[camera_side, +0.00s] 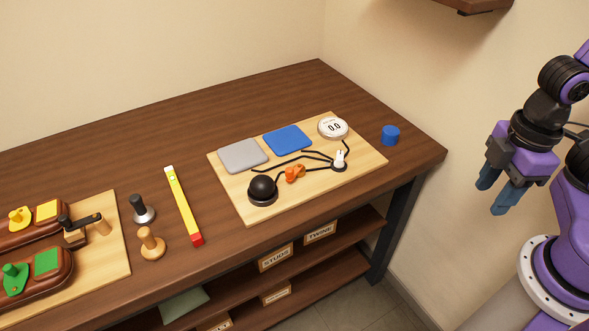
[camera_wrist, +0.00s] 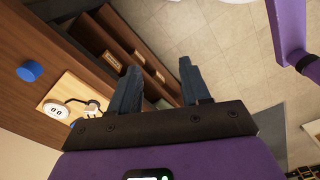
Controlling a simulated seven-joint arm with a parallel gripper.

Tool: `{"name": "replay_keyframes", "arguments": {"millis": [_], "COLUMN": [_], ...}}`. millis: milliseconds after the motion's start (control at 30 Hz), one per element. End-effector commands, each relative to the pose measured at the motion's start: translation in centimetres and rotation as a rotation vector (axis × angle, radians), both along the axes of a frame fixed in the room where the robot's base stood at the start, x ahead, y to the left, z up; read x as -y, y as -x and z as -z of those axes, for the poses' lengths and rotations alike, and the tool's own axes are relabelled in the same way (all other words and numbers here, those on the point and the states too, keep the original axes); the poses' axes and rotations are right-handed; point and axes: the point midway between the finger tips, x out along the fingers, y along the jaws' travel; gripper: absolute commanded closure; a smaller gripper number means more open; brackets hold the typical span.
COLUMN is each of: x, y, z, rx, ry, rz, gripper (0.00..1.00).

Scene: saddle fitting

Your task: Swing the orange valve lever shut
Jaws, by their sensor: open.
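The orange valve lever (camera_side: 294,173) sits on a light wooden board (camera_side: 368,165) in the side view, between a black dome (camera_side: 262,189) and a small white nozzle-like part (camera_side: 340,158). Black tubing runs across the board near it. The lever is too small there to tell its exact angle. My gripper (camera_side: 489,195) is open and empty, off the right end of the table and well apart from the board. In the wrist view my gripper (camera_wrist: 160,82) points toward the shelves and floor; part of the board (camera_wrist: 88,95) shows at left, but the lever is not visible.
The board also carries a grey pad (camera_side: 243,155), a blue pad (camera_side: 287,139) and a round white gauge reading 0.0 (camera_side: 333,127). A blue cylinder (camera_side: 390,135) stands right of the board. A yellow level-like bar (camera_side: 183,203) lies left. Open shelves (camera_side: 330,245) are under the table.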

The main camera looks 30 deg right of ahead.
Motion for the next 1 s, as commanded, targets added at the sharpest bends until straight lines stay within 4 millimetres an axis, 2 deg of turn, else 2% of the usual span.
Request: {"name": "replay_keyframes", "arguments": {"millis": [233,367,567,800,1000], "x": [-0.1,-1.4,-5.7,-10.9,-14.6], "y": [-0.1,-1.5,-6.6,-13.7,-19.7], "z": [0.0,-0.6,-2.1,-3.6,-4.2], "rx": [0.0,-0.001,-0.006,-0.013,-0.019], "ry": [0.0,0.001,0.004,0.008,0.011], "rz": [0.005,0.058,0.26,0.538,0.767], "gripper": [0.53,0.53,0.53,0.53,0.53]}}
